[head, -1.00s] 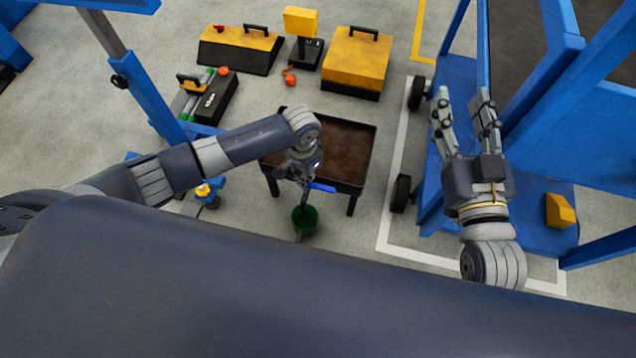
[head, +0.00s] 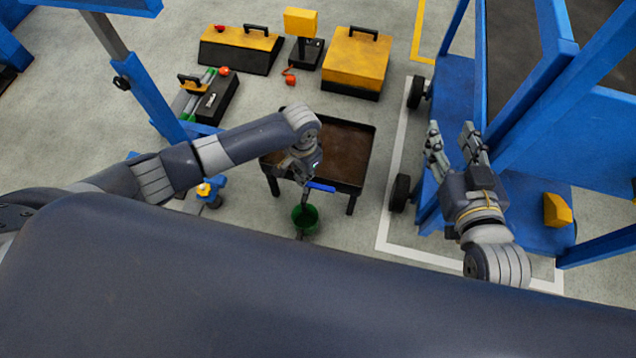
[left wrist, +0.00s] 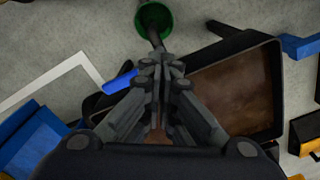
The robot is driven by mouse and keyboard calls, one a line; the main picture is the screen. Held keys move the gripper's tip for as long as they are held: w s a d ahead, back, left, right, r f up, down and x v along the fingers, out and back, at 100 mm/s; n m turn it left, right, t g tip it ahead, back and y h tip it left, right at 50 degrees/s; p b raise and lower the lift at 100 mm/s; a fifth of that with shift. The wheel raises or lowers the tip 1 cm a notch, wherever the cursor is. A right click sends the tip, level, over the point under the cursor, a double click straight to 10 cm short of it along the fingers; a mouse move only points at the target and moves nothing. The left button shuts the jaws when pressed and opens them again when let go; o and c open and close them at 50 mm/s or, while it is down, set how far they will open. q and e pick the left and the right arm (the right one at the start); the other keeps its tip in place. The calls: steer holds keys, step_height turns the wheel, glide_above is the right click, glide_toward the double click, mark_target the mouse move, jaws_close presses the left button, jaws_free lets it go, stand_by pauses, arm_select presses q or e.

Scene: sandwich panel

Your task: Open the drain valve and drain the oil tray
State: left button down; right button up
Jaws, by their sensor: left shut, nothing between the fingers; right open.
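The black oil tray (head: 366,165) stands on legs in the middle of the head view, with brown oil (head: 338,148) in it; it also shows in the left wrist view (left wrist: 275,85). The blue valve handle (head: 321,187) is at its near edge and shows left of the fingers in the left wrist view (left wrist: 120,80). A green bucket (head: 305,219) is on the floor below the drain pipe (left wrist: 155,38). My left gripper (head: 302,179) is shut and empty, close beside the handle; contact is unclear. My right gripper (head: 451,132) is open and empty, right of the tray.
A blue frame with wheels (head: 445,95) stands on the right, under my right arm. Yellow and black cases (head: 355,60) (head: 240,45) and a yellow-topped stand (head: 301,22) are behind the tray. A blue post (head: 150,95) rises on the left. Floor around the bucket is clear.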

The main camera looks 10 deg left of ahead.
arm_select(q)
steer(key=shift+r+p, duration=0.25)
steer(key=shift+p, duration=0.05)
arm_select(e)
steer(key=f, duration=0.1)
steer(key=s+f+g, duration=0.1)
steer(key=s+d+f+g, duration=0.1)
steer(key=f, duration=0.1)
steer(key=shift+h, duration=0.4)
arm_select(q)
steer(key=shift+w+d, duration=0.3)
steer(key=shift+d, duration=0.15)
steer(key=w+d+b, duration=0.1)
steer(key=w+d, duration=0.2)
steer(key=d, duration=0.2)
steer(key=shift+w+d+b, duration=0.25)
steer(key=shift+w+b, duration=0.1)
arm_select(e)
steer(key=w+a+r+t+y, duration=0.1)
steer(key=w+a+r+t, duration=0.1)
steer(key=r, duration=0.7)
steer(key=w+t, duration=0.1)
steer(key=t, duration=0.1)
steer(key=shift+t+y, duration=0.4)
